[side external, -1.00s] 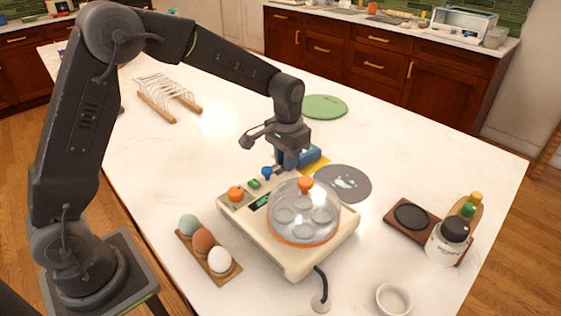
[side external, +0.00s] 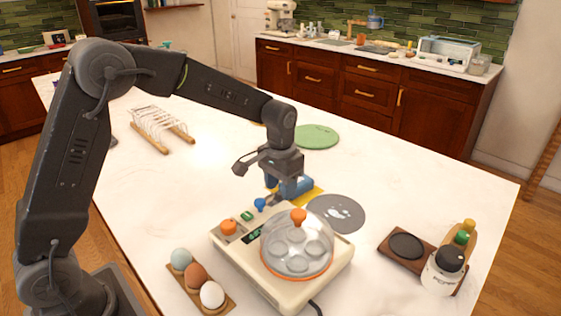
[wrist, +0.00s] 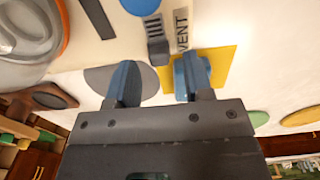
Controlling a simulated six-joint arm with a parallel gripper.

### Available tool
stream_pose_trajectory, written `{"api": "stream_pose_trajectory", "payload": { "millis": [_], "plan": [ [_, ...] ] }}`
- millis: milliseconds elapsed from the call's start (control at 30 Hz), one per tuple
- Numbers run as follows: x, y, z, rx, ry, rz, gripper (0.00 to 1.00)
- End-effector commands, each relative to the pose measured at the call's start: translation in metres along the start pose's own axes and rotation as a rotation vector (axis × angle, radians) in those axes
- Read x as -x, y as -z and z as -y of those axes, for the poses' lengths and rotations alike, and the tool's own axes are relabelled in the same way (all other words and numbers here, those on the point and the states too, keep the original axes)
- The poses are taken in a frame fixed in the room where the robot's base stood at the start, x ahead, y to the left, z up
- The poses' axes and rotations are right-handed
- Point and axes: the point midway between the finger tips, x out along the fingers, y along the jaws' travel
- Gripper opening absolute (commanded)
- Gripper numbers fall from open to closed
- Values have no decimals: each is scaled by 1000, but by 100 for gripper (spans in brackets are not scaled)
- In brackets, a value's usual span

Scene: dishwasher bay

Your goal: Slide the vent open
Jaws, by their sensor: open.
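The cream egg cooker (side external: 284,281) stands on the white counter with a clear dome and orange knob on top. In the wrist view its top shows a "VENT" label (wrist: 182,30) beside a grey, ridged slider (wrist: 153,27) with a dark block (wrist: 159,53) at its lower end. My gripper (side external: 288,187) is at the cooker's back edge, near the blue knob (side external: 260,204). In the wrist view my gripper (wrist: 158,80) is open and empty, its blue fingers apart, below and to either side of the dark block. The vent is hidden in the side view.
A yellow sheet (side external: 313,194) and a round grey mat (side external: 340,216) lie behind the cooker. An egg holder (side external: 203,289) with eggs is at its left. A dark wooden tray (side external: 407,246) and white jar (side external: 442,270) are at right.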

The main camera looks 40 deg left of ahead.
Motion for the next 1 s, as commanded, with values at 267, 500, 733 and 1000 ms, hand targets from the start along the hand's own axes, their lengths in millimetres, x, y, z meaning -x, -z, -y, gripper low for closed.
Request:
{"api": "stream_pose_trajectory", "payload": {
  "millis": [267,500,733,1000],
  "plan": [
    [60,1,0,0,0,-7,47],
    [106,0,0,0,0,-4,47],
    [125,0,0,0,0,-2,47],
    [126,0,0,0,0,-1,47]
  ]
}}
